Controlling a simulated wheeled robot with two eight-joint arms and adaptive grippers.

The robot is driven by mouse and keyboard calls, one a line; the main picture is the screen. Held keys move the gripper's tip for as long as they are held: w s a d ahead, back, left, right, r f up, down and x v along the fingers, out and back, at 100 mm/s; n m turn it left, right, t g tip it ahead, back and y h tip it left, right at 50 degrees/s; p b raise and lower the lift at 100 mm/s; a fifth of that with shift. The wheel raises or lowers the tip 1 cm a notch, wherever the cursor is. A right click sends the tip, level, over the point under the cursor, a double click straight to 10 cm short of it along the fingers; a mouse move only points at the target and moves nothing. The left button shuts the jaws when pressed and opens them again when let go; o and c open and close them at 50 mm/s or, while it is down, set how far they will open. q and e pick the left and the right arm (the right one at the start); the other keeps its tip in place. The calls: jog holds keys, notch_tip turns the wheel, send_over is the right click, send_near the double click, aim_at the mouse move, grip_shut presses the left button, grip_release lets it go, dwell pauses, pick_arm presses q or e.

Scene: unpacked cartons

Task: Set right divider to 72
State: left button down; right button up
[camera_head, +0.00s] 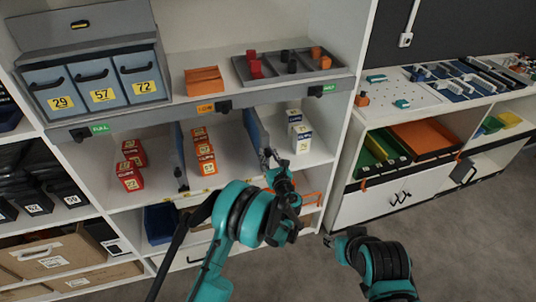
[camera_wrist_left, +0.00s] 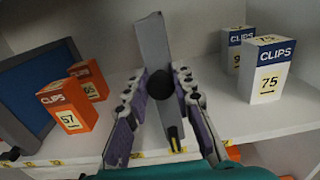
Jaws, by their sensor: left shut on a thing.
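The right divider (camera_head: 252,130) stands on the middle shelf between the orange boxes and the blue-and-white boxes. In the left wrist view its narrow grey front edge (camera_wrist_left: 152,45) rises between my fingers, with a dark round knob and a yellow-marked pointer below. My left gripper (camera_head: 270,160) is shut on the divider at its front; both fingers flank it in the left wrist view (camera_wrist_left: 159,95). Yellow scale labels (camera_wrist_left: 135,155) on the shelf's front edge are too small to read, and the gripper partly hides them. My right gripper (camera_head: 340,238) hangs low at right, its jaws unclear.
The left divider (camera_head: 180,155) stands between red boxes (camera_head: 130,175) and orange boxes (camera_head: 203,150). Orange boxes 57 (camera_wrist_left: 68,118) and 65 are left of the right divider. A blue-and-white box 75 (camera_wrist_left: 265,82) and another behind it stand to its right, apart from it.

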pick_arm(q)
jog(key=w+d, duration=0.2)
jog(key=d, duration=0.5)
jog(key=shift+w+d, duration=0.3)
jog(key=shift+d, duration=0.1)
jog(key=shift+r, duration=0.1)
jog(key=c, duration=1.3)
grip_release()
jog(key=shift+d, duration=0.1)
jog(key=shift+w, duration=0.1)
jog(key=v, duration=0.7)
jog(key=shift+s, duration=0.25)
jog(key=shift+d, duration=0.1)
